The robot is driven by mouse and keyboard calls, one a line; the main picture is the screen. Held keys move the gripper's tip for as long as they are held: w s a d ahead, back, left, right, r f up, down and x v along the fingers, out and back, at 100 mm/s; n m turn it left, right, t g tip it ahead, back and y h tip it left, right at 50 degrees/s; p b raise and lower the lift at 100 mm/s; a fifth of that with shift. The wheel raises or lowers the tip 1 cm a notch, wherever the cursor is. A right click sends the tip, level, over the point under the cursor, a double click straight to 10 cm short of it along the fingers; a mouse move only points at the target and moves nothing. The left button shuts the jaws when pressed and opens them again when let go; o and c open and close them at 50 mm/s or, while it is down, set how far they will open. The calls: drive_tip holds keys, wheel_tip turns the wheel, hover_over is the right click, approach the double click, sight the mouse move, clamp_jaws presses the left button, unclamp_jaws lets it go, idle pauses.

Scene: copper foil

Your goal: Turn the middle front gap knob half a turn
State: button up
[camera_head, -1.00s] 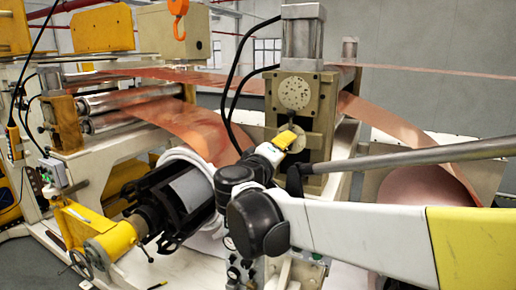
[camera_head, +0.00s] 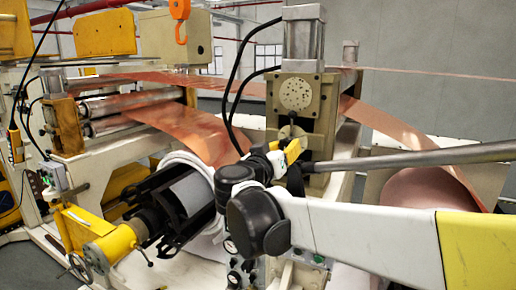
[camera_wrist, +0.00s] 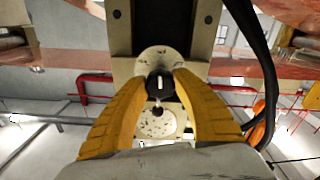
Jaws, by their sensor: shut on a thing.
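The knob (camera_wrist: 160,84) is small and black, with a short white mark on its face that stands about upright in the wrist view. It sits in front of a pale round plate on the machine's stand. My gripper (camera_wrist: 162,80) has its two yellow fingers on either side of the knob, shut on it. In the head view my gripper (camera_head: 290,149) is at the front of the beige roller stand (camera_head: 313,100), below a speckled round disc (camera_head: 294,94). The knob itself is hidden there behind the gripper.
Copper foil (camera_head: 195,128) runs through rollers at the left and down to a roll (camera_head: 428,188) at the right. Black hoses (camera_head: 233,85) hang beside the stand. A yellow hand-wheel unit (camera_head: 108,245) stands at front left.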

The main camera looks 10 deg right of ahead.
drive_tip(key=shift+m, duration=0.6)
drive_tip(key=shift+f, duration=0.1)
drive_tip(key=o, duration=1.2)
drive_tip(key=v, duration=1.2)
